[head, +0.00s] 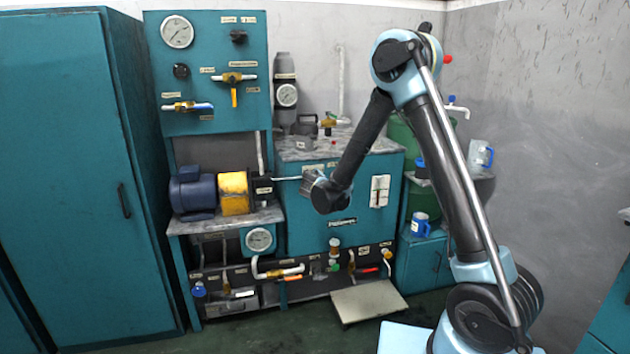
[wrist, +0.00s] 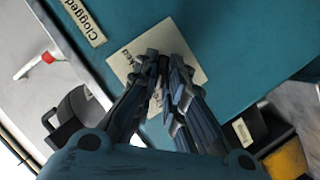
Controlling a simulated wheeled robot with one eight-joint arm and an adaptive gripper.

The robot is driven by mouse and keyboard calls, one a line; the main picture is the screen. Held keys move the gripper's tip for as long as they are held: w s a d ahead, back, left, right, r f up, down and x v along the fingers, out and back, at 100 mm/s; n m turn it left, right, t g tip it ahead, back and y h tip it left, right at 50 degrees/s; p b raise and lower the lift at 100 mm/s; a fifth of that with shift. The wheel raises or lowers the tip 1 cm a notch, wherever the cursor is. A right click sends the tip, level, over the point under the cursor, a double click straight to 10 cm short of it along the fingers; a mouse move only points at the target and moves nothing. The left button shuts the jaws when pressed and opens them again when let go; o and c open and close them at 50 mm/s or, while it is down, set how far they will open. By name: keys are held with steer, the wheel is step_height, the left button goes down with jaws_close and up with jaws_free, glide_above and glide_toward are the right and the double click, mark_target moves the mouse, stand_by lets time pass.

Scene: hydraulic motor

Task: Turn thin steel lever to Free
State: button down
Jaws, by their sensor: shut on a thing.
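The thin steel lever (head: 287,178) shows in the head view as a slim, near-horizontal rod. It runs right from the black block (head: 262,187) beside the yellow housing to my gripper (head: 311,183). My gripper is shut on the lever's right end, in front of the teal cabinet. In the wrist view my gripper's (wrist: 163,66) fingertips meet around a small dark thing, and the lever itself is hard to make out. A pale label plate (wrist: 140,70) lies behind the fingertips, its text mostly hidden. A label reading "Clogged" (wrist: 79,18) is at upper left.
A blue motor (head: 191,193) and yellow housing (head: 234,193) sit on the bench at left. Valves and pipes (head: 278,272) line the lower front. A low step (head: 368,302) stands on the floor. A blue mug (head: 421,224) is on the right-hand cabinet.

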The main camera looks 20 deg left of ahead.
steer(key=shift+d, duration=0.15)
stand_by(0.3)
steer(key=c, duration=1.7)
jaws_free()
steer(key=shift+o, duration=0.2)
steer(key=v, duration=1.1)
steer(key=shift+s, duration=0.4)
steer(key=shift+d, duration=0.1)
